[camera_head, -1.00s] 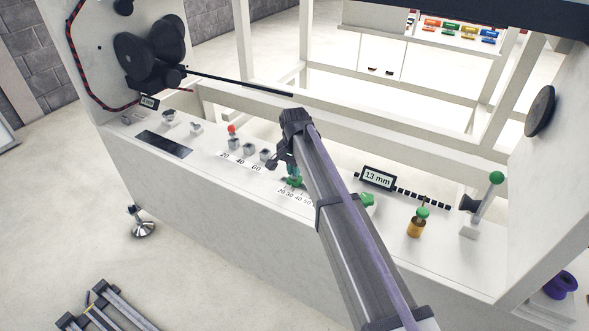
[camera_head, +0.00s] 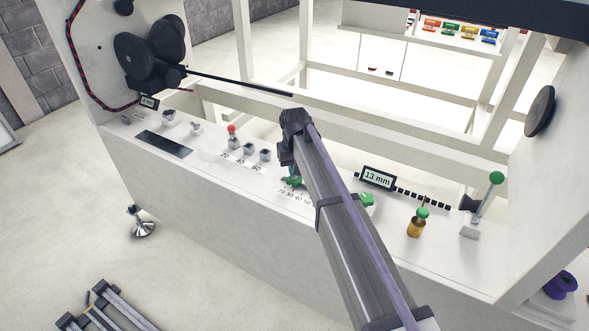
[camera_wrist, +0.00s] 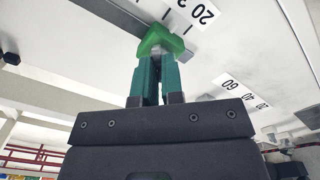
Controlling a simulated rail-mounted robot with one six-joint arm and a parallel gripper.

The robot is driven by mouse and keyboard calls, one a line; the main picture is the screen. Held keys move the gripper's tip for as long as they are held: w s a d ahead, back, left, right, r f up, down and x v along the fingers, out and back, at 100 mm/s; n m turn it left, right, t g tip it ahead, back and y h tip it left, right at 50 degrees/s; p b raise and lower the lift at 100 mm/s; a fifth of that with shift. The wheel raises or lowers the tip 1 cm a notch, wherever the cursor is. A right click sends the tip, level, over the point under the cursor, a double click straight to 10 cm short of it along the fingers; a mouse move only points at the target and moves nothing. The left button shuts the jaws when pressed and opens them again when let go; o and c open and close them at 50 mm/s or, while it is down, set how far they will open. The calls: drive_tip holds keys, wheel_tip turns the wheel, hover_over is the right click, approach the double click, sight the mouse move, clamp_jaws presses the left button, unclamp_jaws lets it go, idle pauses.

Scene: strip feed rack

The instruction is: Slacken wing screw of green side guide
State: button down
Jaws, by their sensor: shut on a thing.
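In the head view the green guide part (camera_head: 293,182) shows beside the 20 to 50 scale, partly hidden by my arm. My gripper (camera_head: 291,170) reaches down onto it there. How far the screw is turned cannot be told.
A red-topped knob (camera_head: 232,130) and grey blocks stand left of the guide by another scale (camera_head: 240,161). To the right are a 13 mm display (camera_head: 378,178), a green-topped brass knob (camera_head: 416,224) and a green-balled lever (camera_head: 496,178). A frame rail runs behind.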

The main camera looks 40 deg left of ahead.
drive_tip(key=shift+n, duration=0.7)
drive_tip(key=c, duration=1.2)
unclamp_jaws()
drive_tip(key=shift+c, duration=0.2)
wheel_tip(320, 180, up, 11)
drive_tip(key=p, duration=1)
drive_tip(key=shift+p, duration=0.4)
drive_tip(key=shift+f, duration=0.1)
